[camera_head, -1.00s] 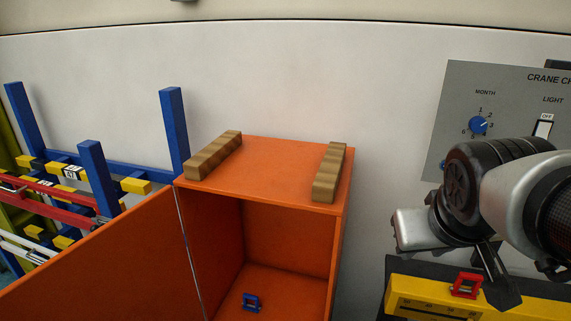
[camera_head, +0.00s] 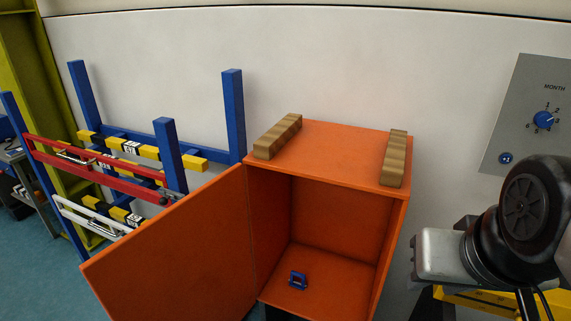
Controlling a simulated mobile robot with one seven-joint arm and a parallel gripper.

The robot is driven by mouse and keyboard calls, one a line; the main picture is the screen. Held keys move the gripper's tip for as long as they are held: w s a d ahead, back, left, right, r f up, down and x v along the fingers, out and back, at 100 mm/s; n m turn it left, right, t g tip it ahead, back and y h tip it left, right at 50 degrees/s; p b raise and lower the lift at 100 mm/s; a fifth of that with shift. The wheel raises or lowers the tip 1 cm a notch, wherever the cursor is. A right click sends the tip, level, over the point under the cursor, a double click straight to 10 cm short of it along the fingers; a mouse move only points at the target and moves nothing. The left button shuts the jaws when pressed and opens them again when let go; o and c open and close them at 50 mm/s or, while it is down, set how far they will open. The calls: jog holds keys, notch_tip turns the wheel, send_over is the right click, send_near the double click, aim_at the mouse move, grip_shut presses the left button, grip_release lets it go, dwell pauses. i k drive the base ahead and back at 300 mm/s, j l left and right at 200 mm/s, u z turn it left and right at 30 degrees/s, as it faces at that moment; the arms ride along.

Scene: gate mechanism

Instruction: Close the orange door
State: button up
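The orange door (camera_head: 180,259) stands wide open, swung out to the left from the left edge of the orange cabinet (camera_head: 340,157). The cabinet's inside is in plain view, with a small blue object (camera_head: 298,280) on its floor. Two wooden strips, a left one (camera_head: 278,136) and a right one (camera_head: 395,158), lie on the cabinet's top. Part of my arm shows at the lower right, to the right of the cabinet and apart from the door. My gripper's fingers are not visible in the current view.
A blue frame (camera_head: 233,115) with red, white and yellow-black bars stands behind and left of the door. A grey control panel (camera_head: 525,120) is on the wall at the right. A yellow object (camera_head: 490,299) lies below my arm. Floor (camera_head: 45,255) shows at the left.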

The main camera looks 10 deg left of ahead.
aim_at(192, 261)
jog(key=k+j+z, duration=0.1)
jog(key=j, duration=0.25)
jog(key=k+j+z, duration=0.1)
jog(key=k+j, duration=0.3)
jog(key=j, duration=0.2)
jog(key=k+j+z, duration=0.15)
jog(key=j, duration=0.2)
jog(key=k+j+z, duration=0.1)
jog(key=j, duration=0.3)
jog(key=k+j+z, duration=0.15)
jog(key=j, duration=0.15)
jog(key=j+z, duration=0.1)
jog(key=j, duration=0.4)
jog(key=k+j+z, duration=0.1)
jog(key=j, duration=0.35)
jog(key=k+j+z, duration=0.1)
jog(key=j, duration=0.4)
jog(key=k+j+z, duration=0.1)
jog(key=j, duration=0.35)
jog(key=k, duration=0.1)
